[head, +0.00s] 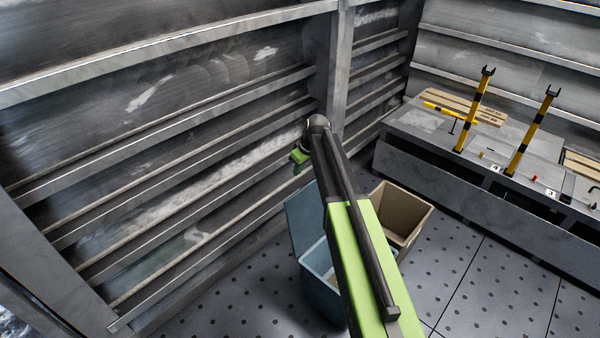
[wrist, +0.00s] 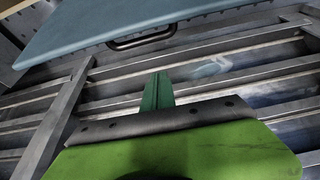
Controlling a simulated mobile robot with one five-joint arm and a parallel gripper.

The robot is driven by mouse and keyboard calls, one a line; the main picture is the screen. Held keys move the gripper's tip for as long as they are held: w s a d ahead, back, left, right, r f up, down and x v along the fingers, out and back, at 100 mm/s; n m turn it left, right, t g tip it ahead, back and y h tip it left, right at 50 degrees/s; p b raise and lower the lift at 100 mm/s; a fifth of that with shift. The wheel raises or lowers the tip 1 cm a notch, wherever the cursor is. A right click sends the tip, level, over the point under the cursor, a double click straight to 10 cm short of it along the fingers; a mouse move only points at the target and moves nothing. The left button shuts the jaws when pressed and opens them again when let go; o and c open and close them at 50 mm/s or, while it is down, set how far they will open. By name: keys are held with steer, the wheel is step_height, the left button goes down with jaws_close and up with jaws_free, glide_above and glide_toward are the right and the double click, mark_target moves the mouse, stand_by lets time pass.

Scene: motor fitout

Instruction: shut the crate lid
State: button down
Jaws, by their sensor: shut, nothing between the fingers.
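The blue-grey crate (head: 318,288) stands on the floor, partly hidden behind my green arm. Its lid (head: 302,222) is open, standing up at the crate's left back side. In the wrist view the lid (wrist: 150,22) fills the top as a flat blue panel, with a dark bar handle (wrist: 142,39) at its edge. My gripper (head: 299,158) is above the raised lid in the head view, apart from it. In the wrist view my gripper (wrist: 158,92) shows as closed green fingers, empty, below the handle with a gap between.
An open tan box (head: 404,213) stands right behind the crate. Grey ribbed wall rails (head: 170,180) run close on the left. A grey bench (head: 440,150) with yellow-black posts (head: 470,110) stands at right. The dotted floor (head: 480,290) is clear at front right.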

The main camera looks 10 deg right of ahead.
steer(key=shift+s+d+f+b, duration=0.45)
steer(key=shift+s+f, duration=0.15)
steer(key=shift+f, duration=0.15)
steer(key=shift+s+d+f+b, duration=0.3)
steer(key=shift+s+d+f, duration=0.15)
steer(key=shift+s+f, duration=0.25)
steer(key=shift+w+f, duration=0.1)
